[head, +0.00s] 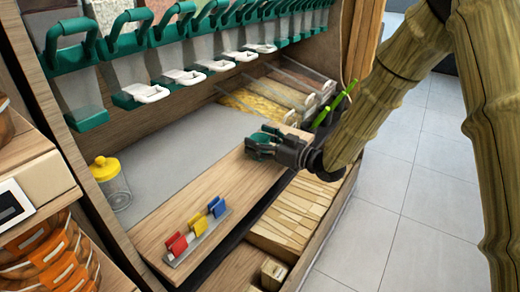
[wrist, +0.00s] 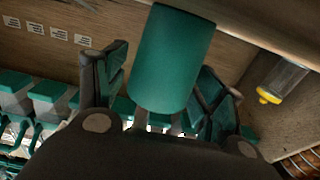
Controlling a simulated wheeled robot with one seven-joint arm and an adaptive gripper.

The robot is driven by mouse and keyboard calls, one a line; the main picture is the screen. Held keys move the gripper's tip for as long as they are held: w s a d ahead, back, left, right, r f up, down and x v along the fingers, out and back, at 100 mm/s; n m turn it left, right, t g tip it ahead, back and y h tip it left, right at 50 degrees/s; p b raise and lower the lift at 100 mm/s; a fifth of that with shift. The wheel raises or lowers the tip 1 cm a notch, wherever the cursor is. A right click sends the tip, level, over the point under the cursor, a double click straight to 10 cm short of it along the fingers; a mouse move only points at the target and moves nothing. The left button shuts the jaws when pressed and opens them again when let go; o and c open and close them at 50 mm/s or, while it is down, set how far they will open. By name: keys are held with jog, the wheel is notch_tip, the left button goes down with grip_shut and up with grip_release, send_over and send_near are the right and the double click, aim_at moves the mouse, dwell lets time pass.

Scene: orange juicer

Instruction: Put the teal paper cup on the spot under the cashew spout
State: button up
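In the head view the cup (head: 262,142) is small, at the far end of the wooden board, partly hidden by the fingers. My gripper (head: 266,146) is there, reaching in from the right. In the wrist view the fingers of my gripper (wrist: 160,85) are spread on either side of the cup. A narrow gap shows at the left finger; the cup covers part of the right one. The spouts stand in a row at the back; I cannot tell which is cashew.
The wooden board (head: 155,232) holds a rack of red, yellow and blue clips (head: 198,228). A yellow-lidded jar (head: 112,183) stands at the left. Teal dispensers with white spouts (head: 183,77) line the back. The grey counter (head: 180,150) before them is largely clear. Open bins (head: 300,85) lie behind my gripper.

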jog(key=c, duration=0.4)
jog(key=shift+r, duration=0.1)
jog(key=shift+c, duration=0.2)
